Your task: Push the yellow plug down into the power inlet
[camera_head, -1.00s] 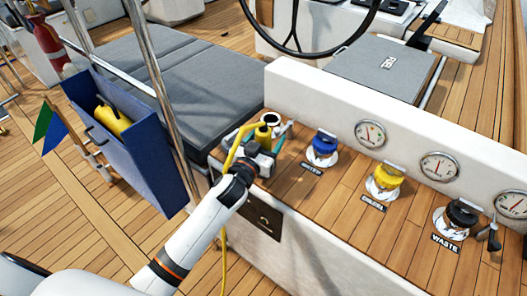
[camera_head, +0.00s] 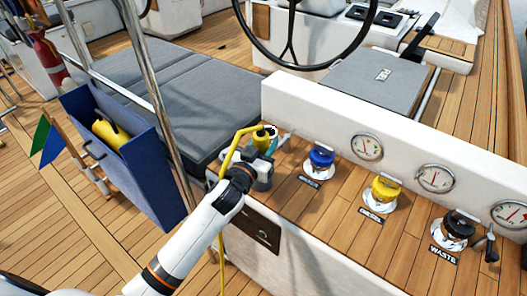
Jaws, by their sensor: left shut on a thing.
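The yellow plug (camera_head: 261,135) stands roughly upright at the left end of the wooden console top, with its yellow cable bending left and running down past the console's front. My left gripper (camera_head: 262,152) is shut on the plug, coming from the front. The power inlet (camera_head: 273,130) shows as a pale ring right behind and around the plug, mostly hidden by it. The plug overlaps the inlet in the picture; I cannot tell whether its lower end is inside. My right gripper is out of view.
A blue valve (camera_head: 319,160), a yellow valve (camera_head: 382,192) and a black valve (camera_head: 457,227) stand to the right on the console. A white wall with gauges (camera_head: 367,147) rises behind them. A steel rail (camera_head: 160,95) and a blue box (camera_head: 125,155) are on the left.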

